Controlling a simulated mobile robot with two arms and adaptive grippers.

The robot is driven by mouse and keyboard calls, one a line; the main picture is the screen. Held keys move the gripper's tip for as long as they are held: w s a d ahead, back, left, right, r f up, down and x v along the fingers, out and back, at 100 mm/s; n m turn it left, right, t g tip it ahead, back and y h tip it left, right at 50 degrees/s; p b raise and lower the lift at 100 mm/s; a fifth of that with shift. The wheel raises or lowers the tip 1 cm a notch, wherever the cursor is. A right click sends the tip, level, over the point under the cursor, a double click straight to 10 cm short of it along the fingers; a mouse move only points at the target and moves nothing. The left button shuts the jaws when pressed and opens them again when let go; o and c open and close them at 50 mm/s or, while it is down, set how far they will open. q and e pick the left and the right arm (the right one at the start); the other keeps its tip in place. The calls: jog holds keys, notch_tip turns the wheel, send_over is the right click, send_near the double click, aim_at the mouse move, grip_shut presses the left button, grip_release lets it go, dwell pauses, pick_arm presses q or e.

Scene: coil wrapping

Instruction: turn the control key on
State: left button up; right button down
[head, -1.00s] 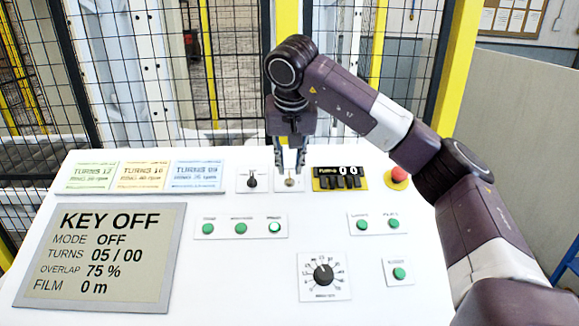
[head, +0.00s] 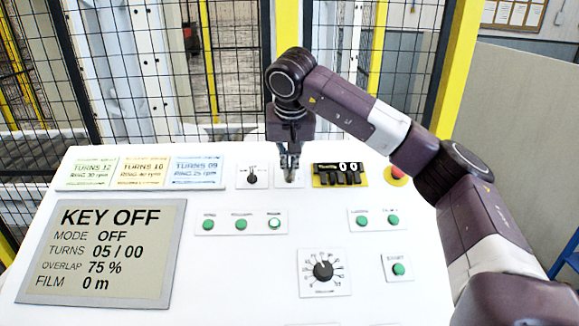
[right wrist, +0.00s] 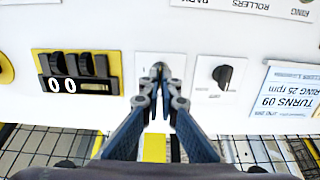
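The control key sits in a small white plate (head: 296,184) at the back of the sloped panel, between a black selector knob and the turns counter. In the right wrist view the key (right wrist: 159,68) shows as a small metallic bit between my fingertips. My right gripper (head: 289,176) points down onto it, and its fingers (right wrist: 160,80) are drawn together on the key. The gripper mostly hides the key in the head view. The display (head: 104,250) reads KEY OFF, MODE OFF, TURNS 05 / 00. My left gripper is not in view.
Beside the key are the black selector knob (head: 252,178) and the yellow-framed turns counter (head: 339,174). Green buttons and a dial (head: 323,271) lie nearer. A mesh fence stands behind the panel.

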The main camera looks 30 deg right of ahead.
jog(key=shift+m, duration=0.3)
jog(key=m, duration=0.4)
jog(key=shift+d, duration=0.1)
jog(key=m+b, duration=0.1)
jog(key=m, duration=0.3)
jog(key=shift+s+m, duration=0.1)
jog(key=shift+m, duration=0.3)
jog(key=m+b, duration=0.1)
jog(key=m, duration=0.3)
jog(key=shift+m, duration=0.3)
jog(key=shift+s+m+b, duration=0.1)
jog(key=shift+m+b, duration=0.35)
jog(key=shift+m, duration=1.35)
jog(key=c, duration=2.7)
grip_release()
jog(key=o, duration=0.5)
jog(key=shift+c, duration=0.2)
